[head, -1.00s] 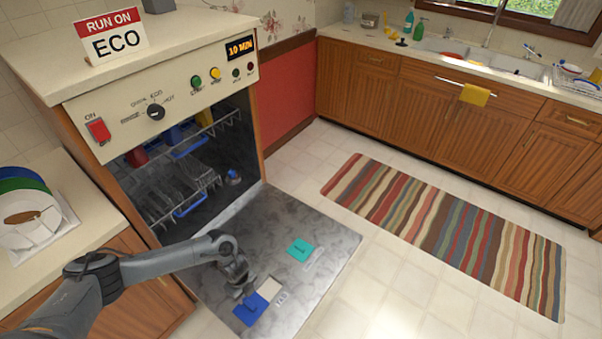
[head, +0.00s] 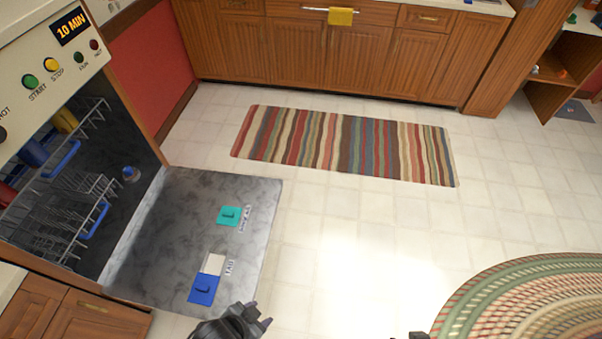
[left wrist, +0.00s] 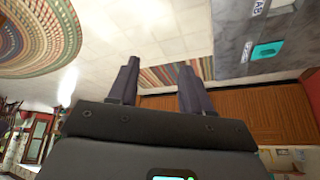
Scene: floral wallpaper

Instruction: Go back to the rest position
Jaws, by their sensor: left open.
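My left gripper (head: 258,316) is at the bottom of the head view, just right of the front corner of the open dishwasher door (head: 180,230). In the left wrist view its two dark fingers (left wrist: 157,82) stand apart with nothing between them. A small dark tip (head: 418,335) at the bottom edge of the head view seems to be part of my right gripper; the rest is out of frame. On the door, the blue tablet-compartment lid (head: 204,289) lies beside a pale open patch (head: 213,264). A teal lid (head: 229,216) is farther back.
The dishwasher's racks (head: 60,215) are inside at the left. A striped rug (head: 345,145) lies before wooden cabinets (head: 300,50). A round braided rug (head: 540,300) is at the lower right. The tiled floor (head: 360,230) between them is clear.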

